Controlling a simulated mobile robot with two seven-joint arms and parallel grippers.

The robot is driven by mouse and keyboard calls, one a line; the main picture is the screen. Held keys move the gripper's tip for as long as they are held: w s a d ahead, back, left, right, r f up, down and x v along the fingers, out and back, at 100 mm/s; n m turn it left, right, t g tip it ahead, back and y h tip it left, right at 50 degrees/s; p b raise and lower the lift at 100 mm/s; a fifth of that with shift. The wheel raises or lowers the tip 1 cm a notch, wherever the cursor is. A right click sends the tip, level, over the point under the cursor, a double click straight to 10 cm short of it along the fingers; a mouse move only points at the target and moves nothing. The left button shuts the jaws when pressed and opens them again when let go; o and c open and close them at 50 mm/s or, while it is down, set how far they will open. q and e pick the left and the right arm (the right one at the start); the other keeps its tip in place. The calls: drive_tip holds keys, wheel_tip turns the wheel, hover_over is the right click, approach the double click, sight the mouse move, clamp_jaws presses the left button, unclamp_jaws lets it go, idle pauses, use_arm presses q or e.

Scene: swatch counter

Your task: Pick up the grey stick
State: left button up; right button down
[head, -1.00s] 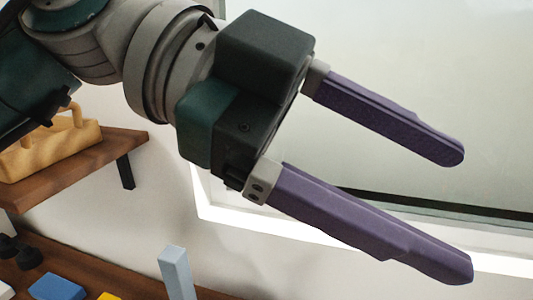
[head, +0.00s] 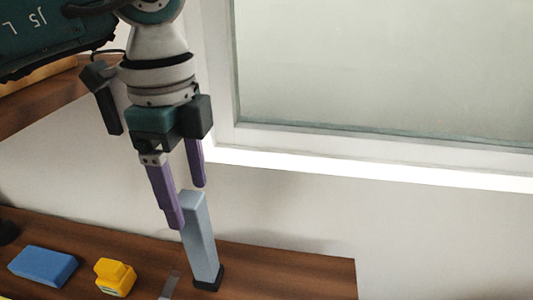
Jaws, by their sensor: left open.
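The grey stick (head: 199,240) is a pale blue-grey upright block standing on the wooden counter (head: 290,268), with a small black base (head: 208,279) at its foot. My left gripper (head: 186,207) points down at the stick's top. Its two purple fingers are apart, one to the left and in front of the stick, the other by its upper right edge. The stick's top lies around the level of the fingertips. I cannot tell whether the fingers touch it. My right gripper is not in view.
A blue block (head: 43,266) and a yellow object (head: 115,277) lie on the counter left of the stick. A wooden shelf (head: 45,88) is at upper left. A white-framed window (head: 380,160) is behind. The counter right of the stick is clear.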

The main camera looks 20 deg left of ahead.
sight(188, 198)
use_arm(q)
drive_tip(key=shift+f, duration=1.6)
drive_tip(key=shift+c, duration=0.4)
clamp_jaws()
